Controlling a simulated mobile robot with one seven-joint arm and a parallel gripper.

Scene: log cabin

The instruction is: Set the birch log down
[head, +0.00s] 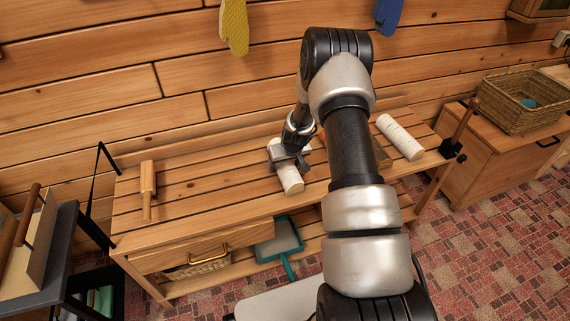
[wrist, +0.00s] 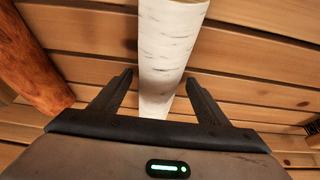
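A white birch log (head: 290,180) with dark flecks is under my gripper, over the middle of the slatted wooden bench (head: 205,185). It appears to lie on the slats; the gripper hides part of it. In the wrist view the birch log (wrist: 170,45) runs from the top edge down between my two fingers. My gripper (wrist: 159,77) is open, with a finger on each side of the log and a narrow gap at each side. In the head view my gripper (head: 289,160) points down at the bench.
Another pale log (head: 400,137) lies at the bench's right. An orange-brown log (wrist: 30,60) is left of the birch log in the wrist view. A wicker basket (head: 515,103) stands on the right cabinet. Slats left of my gripper are clear.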

